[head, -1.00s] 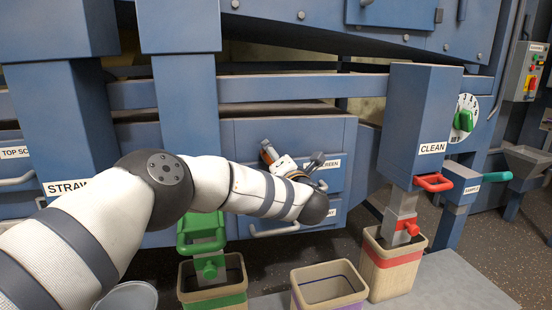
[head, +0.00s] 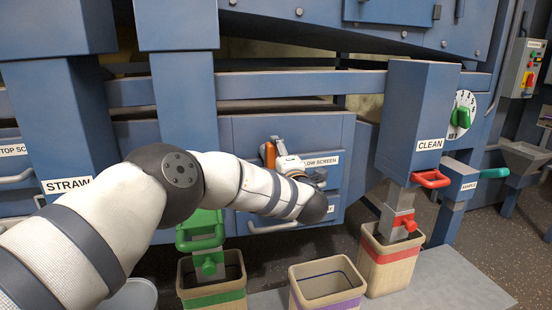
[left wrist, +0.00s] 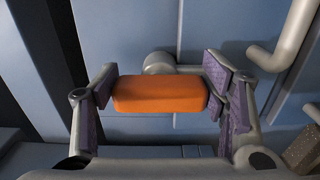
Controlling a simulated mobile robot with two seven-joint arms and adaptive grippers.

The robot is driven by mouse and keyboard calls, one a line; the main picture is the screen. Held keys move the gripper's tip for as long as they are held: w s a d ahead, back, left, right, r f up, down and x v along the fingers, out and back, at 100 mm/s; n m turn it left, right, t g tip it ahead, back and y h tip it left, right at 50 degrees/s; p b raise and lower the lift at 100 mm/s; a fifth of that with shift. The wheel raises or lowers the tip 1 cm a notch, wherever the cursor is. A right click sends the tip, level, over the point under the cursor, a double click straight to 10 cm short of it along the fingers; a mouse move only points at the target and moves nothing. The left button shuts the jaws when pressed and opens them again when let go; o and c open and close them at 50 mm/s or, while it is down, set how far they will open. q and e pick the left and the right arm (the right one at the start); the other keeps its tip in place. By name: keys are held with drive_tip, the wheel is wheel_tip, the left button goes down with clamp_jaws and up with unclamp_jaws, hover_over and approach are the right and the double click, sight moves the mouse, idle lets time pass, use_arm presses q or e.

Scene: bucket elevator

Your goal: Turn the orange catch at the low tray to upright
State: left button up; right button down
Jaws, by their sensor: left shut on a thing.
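The orange catch (head: 268,154) is on the blue front by the tray labelled LOW SCREEN (head: 334,172). In the head view it stands about upright. In the left wrist view the orange catch (left wrist: 160,94) lies crosswise between the purple-padded fingers. My left gripper (head: 277,147) is shut on it, with a finger at each end. My own wrist and forearm hide part of the gripper and the tray front. My right gripper is not in view.
A pale bar handle (head: 272,228) is below my left wrist. A green-handled spout (head: 200,228) stands left of it, and a red-handled CLEAN spout (head: 432,179) to the right. Bins, one with a purple band (head: 328,303), stand below.

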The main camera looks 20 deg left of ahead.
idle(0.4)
use_arm(q)
drive_tip(key=o, duration=1.2)
drive_tip(key=shift+c, duration=0.2)
drive_tip(key=v, duration=1.2)
